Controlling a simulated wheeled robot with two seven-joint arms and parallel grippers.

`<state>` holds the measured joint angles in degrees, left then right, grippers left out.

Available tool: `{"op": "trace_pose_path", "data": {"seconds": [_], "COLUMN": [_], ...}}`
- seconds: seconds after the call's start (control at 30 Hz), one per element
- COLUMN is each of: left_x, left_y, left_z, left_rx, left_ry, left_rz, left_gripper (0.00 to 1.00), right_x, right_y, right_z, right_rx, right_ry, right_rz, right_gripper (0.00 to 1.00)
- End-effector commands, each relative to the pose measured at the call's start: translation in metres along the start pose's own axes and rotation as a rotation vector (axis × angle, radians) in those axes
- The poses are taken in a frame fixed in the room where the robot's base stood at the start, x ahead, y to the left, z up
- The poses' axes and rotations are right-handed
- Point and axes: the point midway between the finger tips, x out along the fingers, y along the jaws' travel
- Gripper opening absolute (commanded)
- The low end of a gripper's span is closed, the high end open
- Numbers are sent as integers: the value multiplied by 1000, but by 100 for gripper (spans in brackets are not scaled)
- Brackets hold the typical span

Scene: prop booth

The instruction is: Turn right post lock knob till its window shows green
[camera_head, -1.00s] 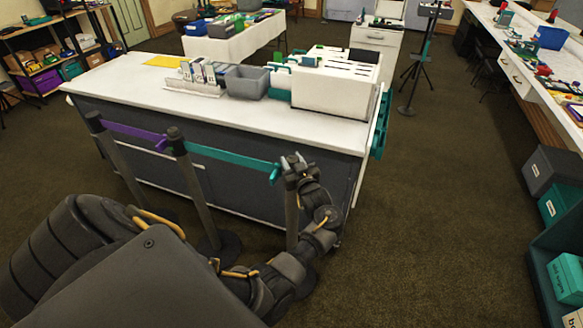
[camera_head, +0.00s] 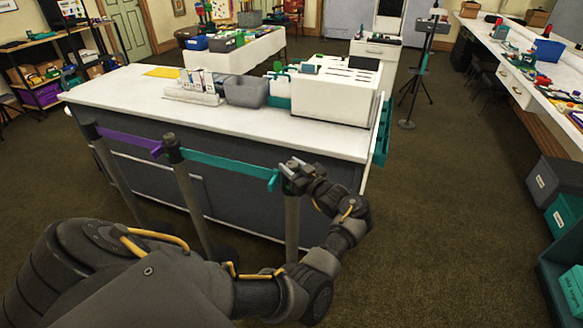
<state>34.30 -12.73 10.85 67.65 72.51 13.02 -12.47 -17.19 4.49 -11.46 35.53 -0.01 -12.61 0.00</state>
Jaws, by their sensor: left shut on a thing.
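Several posts stand in a row in front of the white counter. The right post (camera_head: 292,225) is upright, and a teal belt (camera_head: 225,163) runs to its head from the middle post (camera_head: 185,190). My left gripper (camera_head: 295,172) is at the top of the right post, shut on its lock knob. The fingers and wrist hide the knob, and I cannot see the window or its colour. My right gripper is not in view.
A purple belt (camera_head: 130,140) joins the left post (camera_head: 115,180) to the middle one. The counter (camera_head: 130,87) stands close behind the posts, bearing a grey bin (camera_head: 246,88) and a white slotted box (camera_head: 335,95). Open carpet (camera_head: 440,200) lies to the right.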

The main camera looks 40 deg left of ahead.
Motion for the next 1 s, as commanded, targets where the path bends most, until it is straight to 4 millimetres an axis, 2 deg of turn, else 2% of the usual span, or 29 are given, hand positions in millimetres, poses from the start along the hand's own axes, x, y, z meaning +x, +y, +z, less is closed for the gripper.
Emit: {"op": "trace_pose_path", "data": {"seconds": [0.07,0.1,0.23,0.27,0.63,1.0], "left_x": [2,2,1,1,-6,-54], "left_y": [0,0,0,0,1,2], "left_z": [-2,-2,-2,-1,-1,2], "left_rx": [-2,-2,-2,-2,-2,-1], "left_ry": [3,3,3,3,0,-4], "left_rz": [-2,-2,-1,0,1,-9], "left_gripper": [13,38,55,57,57,57], "right_x": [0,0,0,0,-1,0], "right_y": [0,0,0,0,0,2], "right_z": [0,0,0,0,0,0], "right_rx": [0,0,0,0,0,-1], "right_ry": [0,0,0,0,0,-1], "right_rz": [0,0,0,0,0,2], "right_gripper": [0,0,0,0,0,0]}}
